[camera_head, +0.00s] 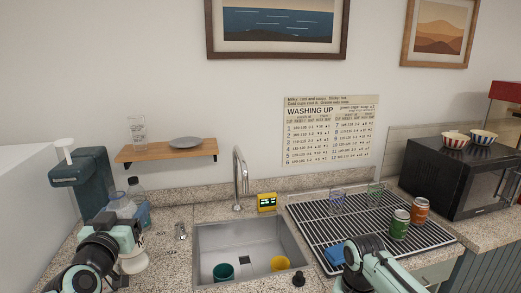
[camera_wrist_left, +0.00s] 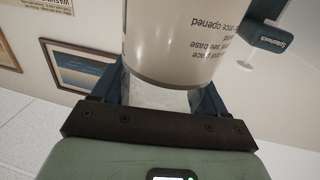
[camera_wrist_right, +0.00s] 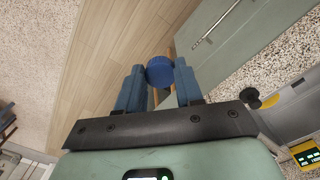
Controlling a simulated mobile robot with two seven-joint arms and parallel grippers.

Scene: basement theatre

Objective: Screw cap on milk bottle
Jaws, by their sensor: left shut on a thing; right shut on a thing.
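My left gripper (camera_wrist_left: 160,92) is shut on the milk bottle (camera_wrist_left: 175,40), a white bottle with dark printed text that fills the upper middle of the left wrist view. In the head view the left gripper (camera_head: 128,238) is at the lower left, with part of the pale bottle (camera_head: 133,264) below it. The bottle's mouth is not clearly visible. My right gripper (camera_wrist_right: 160,82) is shut on a round blue cap (camera_wrist_right: 160,71), held at its fingertips. The cap is apart from the bottle. In the head view my right arm is at the lower right; the cap cannot be made out there.
A faucet (camera_head: 240,178) rises behind the sink.

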